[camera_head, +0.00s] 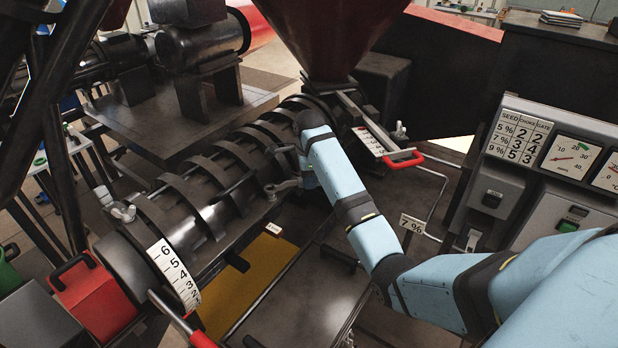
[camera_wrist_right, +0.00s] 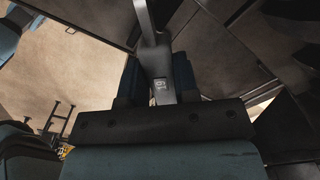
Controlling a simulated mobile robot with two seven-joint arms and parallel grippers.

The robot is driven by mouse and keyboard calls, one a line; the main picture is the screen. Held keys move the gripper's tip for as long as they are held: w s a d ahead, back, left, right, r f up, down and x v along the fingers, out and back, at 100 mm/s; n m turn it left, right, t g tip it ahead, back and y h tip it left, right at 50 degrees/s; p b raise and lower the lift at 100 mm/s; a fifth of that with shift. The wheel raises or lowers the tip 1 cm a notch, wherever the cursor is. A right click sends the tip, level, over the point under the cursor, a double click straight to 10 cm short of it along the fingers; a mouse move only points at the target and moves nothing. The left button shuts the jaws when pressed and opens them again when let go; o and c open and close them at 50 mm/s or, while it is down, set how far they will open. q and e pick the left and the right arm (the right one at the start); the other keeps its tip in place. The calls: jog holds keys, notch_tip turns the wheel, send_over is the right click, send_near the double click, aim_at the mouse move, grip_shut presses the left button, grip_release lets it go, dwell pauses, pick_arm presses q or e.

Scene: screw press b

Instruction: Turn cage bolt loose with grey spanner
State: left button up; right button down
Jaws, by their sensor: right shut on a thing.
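The press cage (camera_head: 205,185) is a dark ribbed barrel lying across the middle of the head view. The grey spanner (camera_head: 282,187) shows as a short piece with its head at the cage's near side, by the lower clamp edge. Whether its head sits around the cage bolt or only beside it I cannot tell. My right gripper (camera_wrist_right: 158,82) is shut on the spanner, whose grey shaft (camera_wrist_right: 146,22) runs up between the fingers in the wrist view. In the head view my right arm mostly hides this gripper. My left gripper is not in view.
A red hopper (camera_head: 318,35) stands over the cage. A red-handled gate slide (camera_head: 405,159) sticks out right of my forearm. The control panel (camera_head: 540,165) stands at the right. A yellow tray (camera_head: 250,278) lies below the cage. A numbered choke ring (camera_head: 174,272) is at the left end.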

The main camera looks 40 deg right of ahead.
jog(key=shift+f, duration=0.25)
dwell(0.4)
jog(key=shift+f, duration=0.35)
jog(key=shift+f, duration=0.25)
dwell(0.9)
jog(key=shift+f, duration=0.15)
dwell(0.4)
jog(key=shift+w+d+n, duration=0.25)
jog(key=shift+w+n, duration=0.5)
jog(key=shift+n, duration=0.1)
jog(key=shift+w+d+n, duration=0.25)
jog(key=shift+w+n, duration=0.5)
jog(key=shift+n, duration=0.1)
